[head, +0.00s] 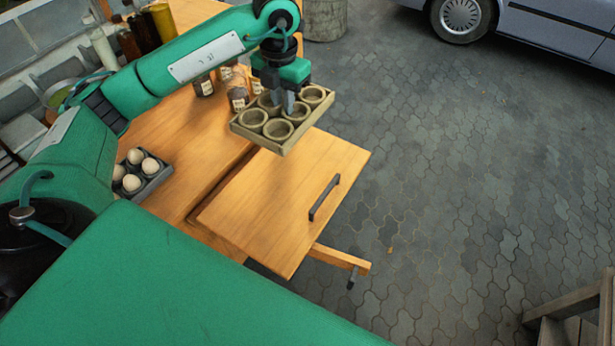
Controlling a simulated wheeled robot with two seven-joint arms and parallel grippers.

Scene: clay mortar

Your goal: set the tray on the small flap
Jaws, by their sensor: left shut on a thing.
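The tray (280,147) is beige-grey and has several round cups in it. It is near the top middle of the head view, over the far end of the small flap (315,170). The flap is a light wooden board with a dark handle, level with the table beside it. My left gripper (289,104) points down into the middle of the tray and is shut on it. The fingertips are partly hidden among the cups. I cannot tell whether the tray's underside touches the flap. My right gripper is out of view.
The wooden table (180,122) is left of the flap, with several small labelled jars (238,99) behind the tray and an egg carton (145,180) at left. A wooden support arm (340,258) sticks out under the flap. The flap's near part is clear.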

